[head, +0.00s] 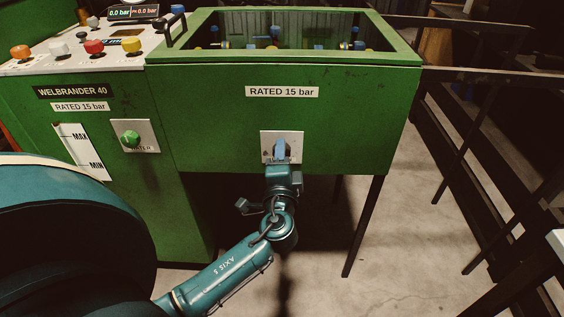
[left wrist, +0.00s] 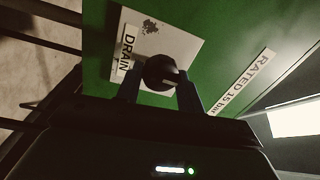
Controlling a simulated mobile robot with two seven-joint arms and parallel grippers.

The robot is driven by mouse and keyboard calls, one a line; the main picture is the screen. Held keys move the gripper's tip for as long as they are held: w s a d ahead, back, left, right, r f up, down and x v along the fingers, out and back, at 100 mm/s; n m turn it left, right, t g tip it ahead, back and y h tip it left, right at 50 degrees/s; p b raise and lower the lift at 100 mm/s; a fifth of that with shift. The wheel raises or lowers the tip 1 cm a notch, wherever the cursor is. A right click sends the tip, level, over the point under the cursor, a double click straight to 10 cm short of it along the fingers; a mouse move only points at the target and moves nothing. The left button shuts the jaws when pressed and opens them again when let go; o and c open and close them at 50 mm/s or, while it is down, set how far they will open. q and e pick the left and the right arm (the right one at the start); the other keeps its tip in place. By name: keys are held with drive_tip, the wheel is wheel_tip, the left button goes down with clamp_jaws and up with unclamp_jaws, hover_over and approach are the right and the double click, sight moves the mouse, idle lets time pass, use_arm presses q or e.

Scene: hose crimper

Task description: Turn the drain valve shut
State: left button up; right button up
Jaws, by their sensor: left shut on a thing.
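The drain valve is a round black knob (left wrist: 160,72) on a white plate (left wrist: 182,40) marked DRAIN in the left wrist view. In the head view the same plate (head: 268,138) is on the lower front of the green tank, and my gripper covers the knob. My left gripper (head: 281,152) reaches up to it from below. In the left wrist view its two fingers stand on either side of the knob, shut on it. A pale mark shows on the knob's face. My right gripper is in neither view.
The green tank (head: 385,120) has an open top with fittings inside. A green knob (head: 130,139) and a level gauge (head: 80,150) are on the cabinet at left, below several coloured buttons. Dark metal framing (head: 470,165) stands at right. Open floor (head: 385,270) lies below the tank.

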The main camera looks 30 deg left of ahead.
use_arm(q)
drive_tip(key=shift+a+r+n, duration=0.1)
drive_tip(key=shift+a+n, duration=0.05)
drive_tip(key=shift+n, duration=0.15)
drive_tip(key=o, duration=1)
